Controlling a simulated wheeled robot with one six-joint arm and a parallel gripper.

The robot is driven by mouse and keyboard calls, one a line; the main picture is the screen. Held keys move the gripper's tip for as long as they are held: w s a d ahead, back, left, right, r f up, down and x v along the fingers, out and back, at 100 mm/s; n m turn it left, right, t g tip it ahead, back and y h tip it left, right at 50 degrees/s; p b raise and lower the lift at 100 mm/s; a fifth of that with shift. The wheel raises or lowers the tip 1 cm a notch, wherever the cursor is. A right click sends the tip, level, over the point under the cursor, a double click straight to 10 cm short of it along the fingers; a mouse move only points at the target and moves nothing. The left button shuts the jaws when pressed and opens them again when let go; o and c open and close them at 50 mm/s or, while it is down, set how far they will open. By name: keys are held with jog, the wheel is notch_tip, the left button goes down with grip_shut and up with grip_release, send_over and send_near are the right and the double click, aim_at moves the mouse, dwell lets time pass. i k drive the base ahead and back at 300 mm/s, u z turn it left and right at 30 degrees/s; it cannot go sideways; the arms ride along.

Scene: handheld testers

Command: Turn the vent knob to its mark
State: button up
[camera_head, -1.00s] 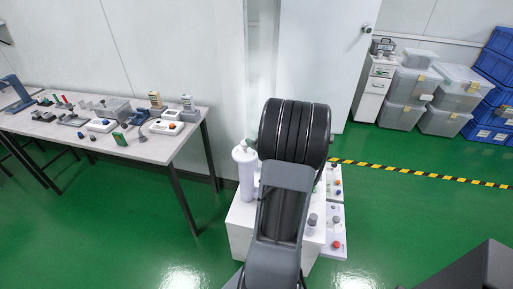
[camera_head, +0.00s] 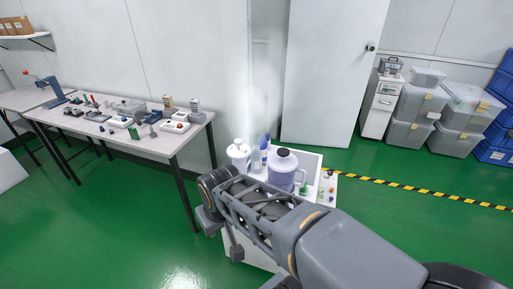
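I cannot tell whether this cap is the vent knob, and no mark can be made out. My arm reaches in from the lower right across the front of the stand. Its end, with my gripper (camera_head: 222,222), is at the stand's front left, apart from the cap. The fingers are too unclear to tell open from shut. My arm hides the stand's front.
A white bottle (camera_head: 239,155) and a blue-and-white bottle (camera_head: 264,150) stand left of the vessel. Small coloured knobs (camera_head: 331,188) sit on the right. A bench (camera_head: 165,145) with testers is at left. Grey bins (camera_head: 416,104) are at back right.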

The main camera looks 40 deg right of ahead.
aim_at(238, 142)
jog(key=z, duration=0.45)
jog(key=k, duration=1.05)
jog(key=u, duration=0.55)
jog(key=i, duration=1.6)
jog(key=z, duration=0.55)
